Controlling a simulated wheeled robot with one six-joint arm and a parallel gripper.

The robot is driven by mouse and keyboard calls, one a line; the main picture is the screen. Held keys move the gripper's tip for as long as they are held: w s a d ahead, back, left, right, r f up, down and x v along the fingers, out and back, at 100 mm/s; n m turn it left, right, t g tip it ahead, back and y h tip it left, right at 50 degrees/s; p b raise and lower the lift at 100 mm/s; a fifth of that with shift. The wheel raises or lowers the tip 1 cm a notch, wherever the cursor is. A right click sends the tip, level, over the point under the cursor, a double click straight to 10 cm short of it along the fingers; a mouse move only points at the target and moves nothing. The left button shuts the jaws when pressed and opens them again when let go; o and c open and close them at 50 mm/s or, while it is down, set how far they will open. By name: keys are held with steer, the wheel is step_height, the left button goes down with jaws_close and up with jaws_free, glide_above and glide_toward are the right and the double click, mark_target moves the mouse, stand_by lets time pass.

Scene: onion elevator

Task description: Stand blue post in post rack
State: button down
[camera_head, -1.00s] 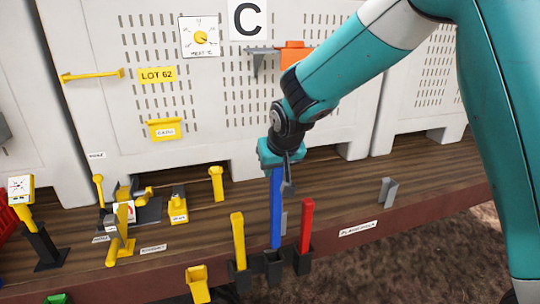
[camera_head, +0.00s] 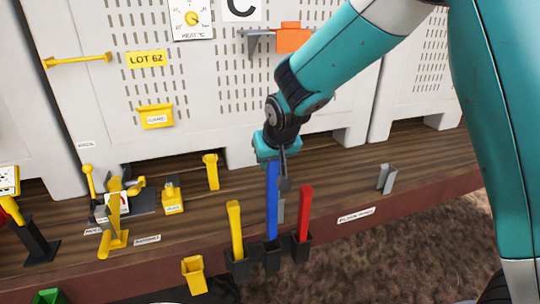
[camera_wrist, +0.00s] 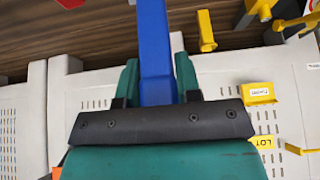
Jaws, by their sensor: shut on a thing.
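The blue post (camera_head: 272,205) stands upright, its lower end at the middle black socket of the post rack (camera_head: 272,256). My gripper (camera_head: 276,160) is shut on its upper part. In the wrist view the blue post (camera_wrist: 155,45) runs between the two teal fingers of my gripper (camera_wrist: 157,85). The yellow post (camera_head: 235,228) stands in the left socket and the red post (camera_head: 304,210) in the right socket. How deep the blue post sits in its socket is hard to tell.
A yellow holder (camera_head: 194,274) hangs left of the rack. A grey bracket (camera_head: 386,179) stands on the wooden shelf (camera_head: 330,190) to the right. Yellow fixtures (camera_head: 115,215) crowd the left. White perforated crates (camera_head: 180,80) stand close behind.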

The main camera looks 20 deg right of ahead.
mark_target(271, 199)
steer(key=shift+w+a, duration=0.1)
steer(key=shift+a, duration=0.1)
steer(key=shift+f+b, duration=4.95)
steer(key=shift+f, duration=1.35)
steer(key=c, duration=0.7)
jaws_free()
steer(key=shift+c, duration=0.2)
